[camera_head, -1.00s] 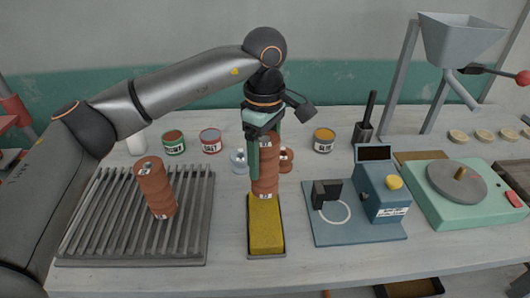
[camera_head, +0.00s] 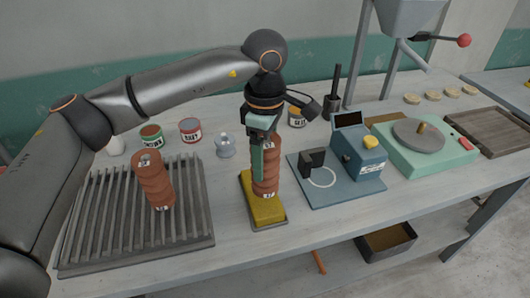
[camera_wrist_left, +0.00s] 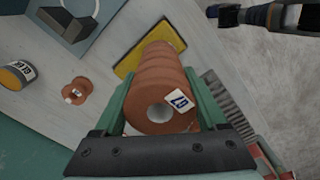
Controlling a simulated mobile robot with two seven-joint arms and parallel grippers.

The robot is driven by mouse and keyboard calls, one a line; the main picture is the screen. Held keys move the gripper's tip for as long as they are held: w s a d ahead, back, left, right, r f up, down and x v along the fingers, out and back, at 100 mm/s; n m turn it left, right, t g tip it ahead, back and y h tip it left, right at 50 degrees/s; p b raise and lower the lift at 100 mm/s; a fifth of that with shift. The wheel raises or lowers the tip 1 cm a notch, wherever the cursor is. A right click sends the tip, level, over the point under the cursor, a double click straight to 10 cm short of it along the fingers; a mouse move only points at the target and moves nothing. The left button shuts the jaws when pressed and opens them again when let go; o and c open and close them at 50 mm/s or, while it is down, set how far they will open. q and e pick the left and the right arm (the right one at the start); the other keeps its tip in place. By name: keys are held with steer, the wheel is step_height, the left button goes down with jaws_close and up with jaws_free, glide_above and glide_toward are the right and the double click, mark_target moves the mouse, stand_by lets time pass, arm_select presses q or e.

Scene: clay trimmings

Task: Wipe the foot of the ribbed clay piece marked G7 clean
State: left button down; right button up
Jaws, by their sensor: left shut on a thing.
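My left gripper (camera_head: 262,150) is shut on a ribbed reddish clay piece (camera_head: 266,178), held upright with its lower end over the yellow sponge (camera_head: 256,209). The lower end appears to meet the sponge, but I cannot tell whether it presses. In the left wrist view the held piece (camera_wrist_left: 158,75) sits between the green fingers, its holed top facing the camera. A white label there shows a 7; its other character is hard to read. The sponge lies in a shallow grey tray (camera_head: 271,227). A dark jointed arm end, apparently my right gripper (camera_wrist_left: 222,16), shows at the top right.
A second ribbed clay piece (camera_head: 153,180) stands on a slatted grey rack (camera_head: 98,222) at left. A blue stand (camera_head: 337,181) is right of the sponge, then a green wheel unit (camera_head: 431,150). Tins stand behind. A small clay piece (camera_wrist_left: 75,91) lies near the gripper.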

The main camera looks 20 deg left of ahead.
arm_select(q)
steer(key=shift+s+d+f+b, duration=0.1)
steer(key=shift+f+b, duration=1)
steer(key=shift+f, duration=0.8)
steer(key=shift+f+b, duration=0.45)
steer(key=shift+f, duration=0.1)
stand_by(0.5)
steer(key=shift+w+a, duration=0.4)
steer(key=shift+w, duration=0.2)
steer(key=shift+w+a, duration=0.35)
steer(key=shift+w, duration=0.2)
steer(key=shift+w+a+p, duration=0.1)
steer(key=shift+w+a, duration=0.4)
steer(key=shift+w, duration=0.25)
steer(key=shift+w+a+p, duration=0.15)
steer(key=shift+w+a, duration=0.3)
steer(key=shift+w, duration=0.25)
steer(key=shift+w+a+p, duration=0.1)
steer(key=shift+w+a, duration=0.4)
steer(key=shift+w, duration=0.25)
steer(key=shift+s, duration=0.1)
steer(key=shift+s+d+b, duration=0.15)
steer(key=shift+s+d, duration=0.55)
steer(key=shift+s, duration=0.4)
steer(key=shift+s+d+b, duration=0.2)
steer(key=shift+s+d, duration=0.55)
steer(key=shift+s, duration=0.3)
steer(key=shift+s+d+b, duration=0.15)
steer(key=shift+s+d, duration=0.55)
steer(key=shift+s, duration=0.4)
